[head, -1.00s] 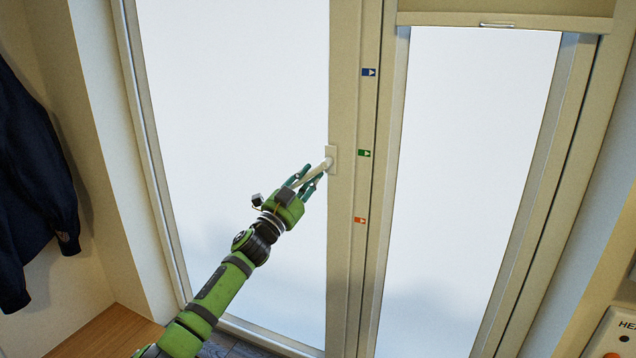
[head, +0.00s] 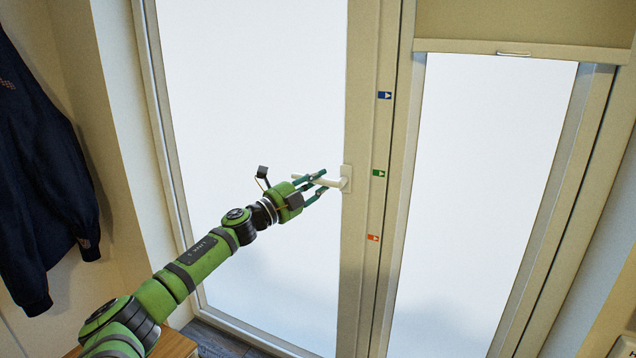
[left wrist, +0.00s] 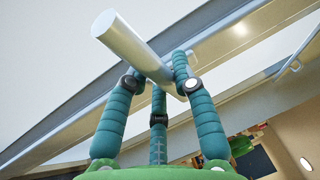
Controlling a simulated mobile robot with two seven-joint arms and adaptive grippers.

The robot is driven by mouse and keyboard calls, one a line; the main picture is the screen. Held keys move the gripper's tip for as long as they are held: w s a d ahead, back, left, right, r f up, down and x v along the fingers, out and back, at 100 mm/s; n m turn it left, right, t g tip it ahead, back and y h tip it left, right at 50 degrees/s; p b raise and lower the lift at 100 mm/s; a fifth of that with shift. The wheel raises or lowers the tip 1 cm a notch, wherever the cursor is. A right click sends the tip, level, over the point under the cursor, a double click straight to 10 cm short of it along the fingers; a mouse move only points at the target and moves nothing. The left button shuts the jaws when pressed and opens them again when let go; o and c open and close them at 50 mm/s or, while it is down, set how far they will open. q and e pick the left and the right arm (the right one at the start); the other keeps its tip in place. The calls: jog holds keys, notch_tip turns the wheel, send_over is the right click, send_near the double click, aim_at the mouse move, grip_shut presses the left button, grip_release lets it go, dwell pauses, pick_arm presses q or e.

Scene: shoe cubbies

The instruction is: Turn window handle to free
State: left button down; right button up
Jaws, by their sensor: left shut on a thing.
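The cream window handle (head: 331,182) sits on a small plate on the frame post between the two panes. Its lever points left, close to level, toward the green marker (head: 378,173)'s height. My left gripper (head: 318,184) is shut on the lever, with its teal fingers around it. In the left wrist view the pale round lever (left wrist: 128,48) passes between the fingers, its free end sticking out toward the upper left. The fingers hide part of the lever. My right gripper is not in view.
A blue marker (head: 385,95) and an orange marker (head: 373,238) are on the post above and below the green one. A half-lowered blind (head: 515,48) covers the right pane's top. A dark jacket (head: 45,170) hangs at the left.

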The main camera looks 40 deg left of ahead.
pick_arm(q)
jog(key=shift+r, duration=0.2)
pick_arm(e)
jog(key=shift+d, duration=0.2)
pick_arm(q)
jog(key=c, duration=1)
grip_release()
jog(key=shift+f, duration=0.1)
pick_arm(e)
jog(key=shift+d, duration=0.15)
pick_arm(q)
jog(key=v, duration=1.2)
